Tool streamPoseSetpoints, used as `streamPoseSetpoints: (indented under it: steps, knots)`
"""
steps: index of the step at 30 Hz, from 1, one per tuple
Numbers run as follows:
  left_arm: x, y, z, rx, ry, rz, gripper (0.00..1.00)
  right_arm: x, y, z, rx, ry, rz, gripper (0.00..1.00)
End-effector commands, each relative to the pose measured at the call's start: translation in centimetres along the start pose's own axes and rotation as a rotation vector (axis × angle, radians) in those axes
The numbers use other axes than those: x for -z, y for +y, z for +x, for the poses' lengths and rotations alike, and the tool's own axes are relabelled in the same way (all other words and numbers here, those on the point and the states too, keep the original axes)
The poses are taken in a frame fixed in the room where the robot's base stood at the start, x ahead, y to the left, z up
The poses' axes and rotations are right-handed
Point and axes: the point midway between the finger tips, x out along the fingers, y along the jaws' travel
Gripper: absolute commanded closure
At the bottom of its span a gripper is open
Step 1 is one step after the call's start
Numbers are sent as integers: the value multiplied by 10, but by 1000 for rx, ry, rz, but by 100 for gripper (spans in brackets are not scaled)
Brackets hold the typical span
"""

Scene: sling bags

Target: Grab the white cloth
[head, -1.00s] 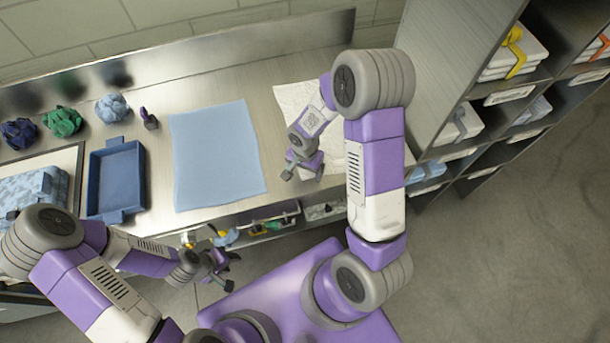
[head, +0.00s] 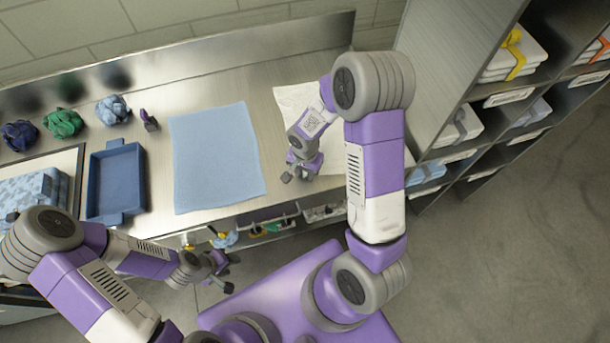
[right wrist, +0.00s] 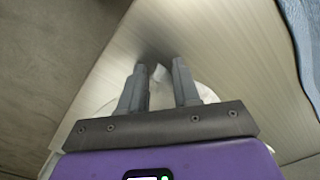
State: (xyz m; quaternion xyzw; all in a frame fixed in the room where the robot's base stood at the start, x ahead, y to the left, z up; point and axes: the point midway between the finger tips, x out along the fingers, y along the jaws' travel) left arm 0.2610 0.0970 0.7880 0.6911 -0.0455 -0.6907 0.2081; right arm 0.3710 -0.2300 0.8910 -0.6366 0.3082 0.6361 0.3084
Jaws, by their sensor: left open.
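The white cloth (head: 292,98) lies on the metal counter, to the right of a flat light-blue cloth. My right arm and gripper cover part of it. My right gripper (head: 302,176) is low over the white cloth in the head view. In the right wrist view, its two fingers (right wrist: 160,78) stand apart, with a small white piece of the cloth (right wrist: 159,73) showing between the tips. Whether they touch it is unclear. My left gripper (head: 226,275) is open and empty, in front of the counter's front edge.
The light-blue cloth (head: 217,160) lies flat mid-counter. A blue tray (head: 115,180) and crumpled blue, green and light-blue cloths (head: 112,109) are at left. A shelf unit (head: 440,75) with folded cloths stands close on the right.

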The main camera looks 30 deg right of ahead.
Motion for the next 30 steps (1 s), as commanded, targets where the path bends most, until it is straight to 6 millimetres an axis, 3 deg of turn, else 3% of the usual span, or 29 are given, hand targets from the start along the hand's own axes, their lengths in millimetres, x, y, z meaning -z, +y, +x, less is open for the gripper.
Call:
streamPoseSetpoints:
  steps: [11, 20, 23, 30]
  knots:
    - [0, 0, 0, 0, 0, 0, 57, 0, 0, 1, 0, -1, -1, 99]
    - [0, 0, -1, 0, 0, 0, 57, 0, 0, -1, -1, -1, 0, 100]
    - [0, 3, -8, 0, 0, 0, 57, 0, 0, -10, -1, 0, 0, 100]
    - [-2, 15, -40, 0, 0, 0, 57, 0, 0, -59, 1, 1, 0, 100]
